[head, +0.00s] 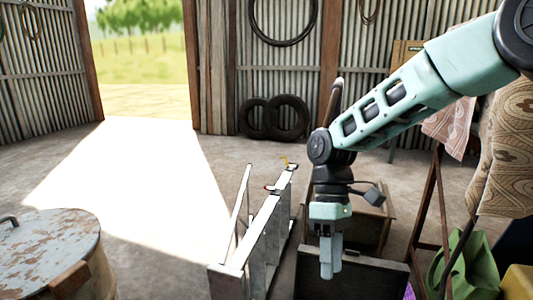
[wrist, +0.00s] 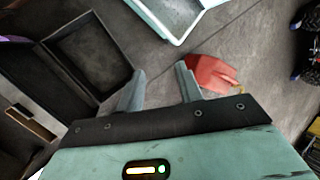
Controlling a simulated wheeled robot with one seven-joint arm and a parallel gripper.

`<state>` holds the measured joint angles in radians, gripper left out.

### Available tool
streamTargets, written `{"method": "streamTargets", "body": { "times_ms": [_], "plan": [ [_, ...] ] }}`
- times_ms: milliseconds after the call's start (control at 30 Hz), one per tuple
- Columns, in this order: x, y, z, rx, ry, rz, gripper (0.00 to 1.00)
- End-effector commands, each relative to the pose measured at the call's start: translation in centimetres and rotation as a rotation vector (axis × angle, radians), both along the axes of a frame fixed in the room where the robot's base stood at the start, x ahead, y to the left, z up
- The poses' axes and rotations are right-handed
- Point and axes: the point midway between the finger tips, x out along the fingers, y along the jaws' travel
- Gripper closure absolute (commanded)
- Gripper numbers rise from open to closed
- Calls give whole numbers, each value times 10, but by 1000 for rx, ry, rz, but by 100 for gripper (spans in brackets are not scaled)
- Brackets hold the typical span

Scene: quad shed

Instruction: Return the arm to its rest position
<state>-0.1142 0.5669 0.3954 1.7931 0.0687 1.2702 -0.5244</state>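My arm reaches in from the upper right of the head view, bent at the elbow with its wrist pointing down. My gripper (head: 330,270) hangs in front of a dark open box (head: 352,280). In the wrist view my gripper (wrist: 160,82) has its two fingers clearly apart, with only grey floor showing between them. It holds nothing.
A metal stepladder-like frame (head: 262,232) stands left of my gripper. A round-topped drum (head: 45,245) is at the lower left. Tyres (head: 272,118) lean on the back wall. Patterned cloth (head: 510,150) and a green container (head: 465,265) are at right. The sunlit middle floor is clear.

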Motion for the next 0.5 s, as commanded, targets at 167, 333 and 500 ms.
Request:
{"method": "streamTargets", "body": {
  "times_ms": [167,333,500],
  "plan": [
    [-69,10,0,-68,-178,-81,64],
    [-120,5,-7,-88,-316,-173,64],
    [-153,-6,-15,-88,-409,-243,64]
  ]
}}
